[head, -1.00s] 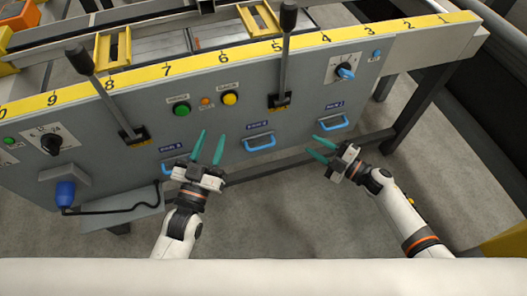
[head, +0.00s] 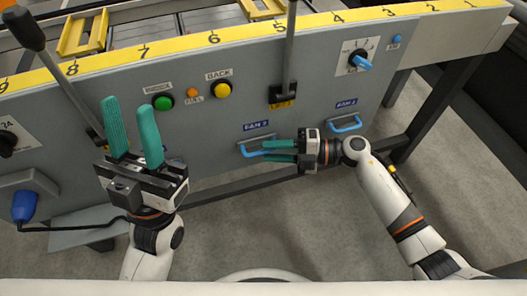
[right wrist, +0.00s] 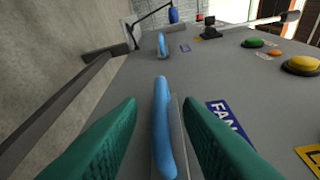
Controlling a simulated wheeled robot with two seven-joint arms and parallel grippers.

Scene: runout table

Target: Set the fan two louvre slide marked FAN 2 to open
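The FAN 2 slide has a blue bar handle (head: 246,152) on the front of the grey panel, under its blue FAN 2 label (head: 256,125). My right gripper (head: 268,151) is open at this handle, its green fingers pointing left and partly covering it. In the right wrist view the blue handle (right wrist: 162,125) runs lengthwise between the two fingers, with gaps on both sides. A label reading FAN (right wrist: 228,122) shows beside it, its number hidden by a finger. My left gripper (head: 132,130) is open and empty, fingers up, in front of the panel's left part.
The FAN 1 handle (head: 345,124) is to the right. Another lever (head: 50,70) leans at left. A blue plug (head: 25,206) hangs lower left.

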